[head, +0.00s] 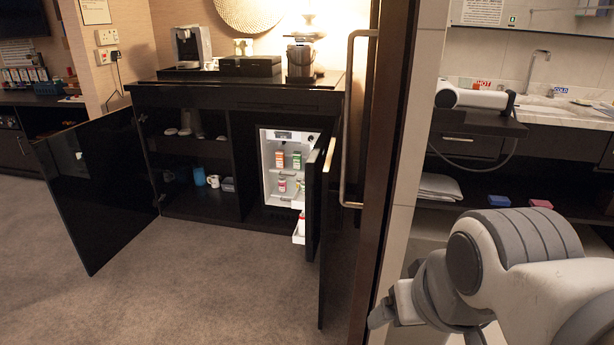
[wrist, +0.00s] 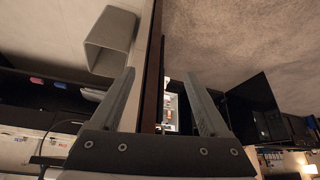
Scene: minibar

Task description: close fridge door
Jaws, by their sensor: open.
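The fridge (head: 268,180) stands in the dark cabinet under the counter, its lit white inside facing out. Its fridge door (head: 314,195) is open, swung out on the right and seen nearly edge-on, with a white door shelf (head: 298,238) on its inner side. My gripper (head: 385,312) is low at the right, on the near side of the door frame and well apart from the fridge. In the wrist view, my gripper (wrist: 160,73) has its two fingers spread with nothing held. The lit fridge inside (wrist: 173,108) shows small between them.
A black cabinet door (head: 328,235) stands open just right of the fridge door. Another cabinet door (head: 98,185) is open at left. A door frame with a long handle (head: 347,120) stands between my arm and the fridge. Carpet (head: 205,285) before the cabinet is clear.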

